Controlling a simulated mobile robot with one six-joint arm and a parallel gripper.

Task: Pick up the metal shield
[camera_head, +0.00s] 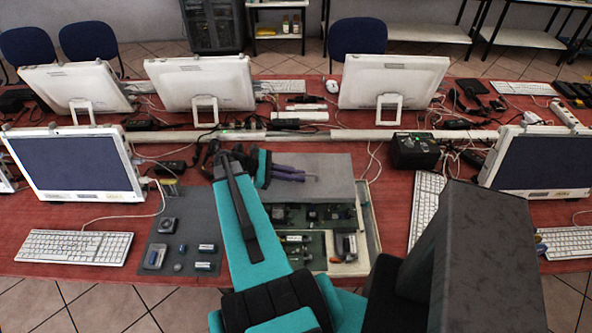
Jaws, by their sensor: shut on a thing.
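My gripper (316,179) has dark purple fingers and reaches right from the end of my teal and black arm. The fingers are shut and lie in front of a flat grey panel (335,168) at the back of an open device. What is between the fingertips is too small to make out; the metal shield cannot be told apart clearly there. The open device (367,215) has a pale rim and shows green circuit boards (295,215) and small parts below the panel. My arm hides its left side.
A dark grey mat (205,225) with several small parts lies left of my arm. Keyboards (75,246), monitors (78,163) and loose cables crowd the red table (395,185). A black box (414,151) stands right of the device. A pale rail (350,134) runs behind it.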

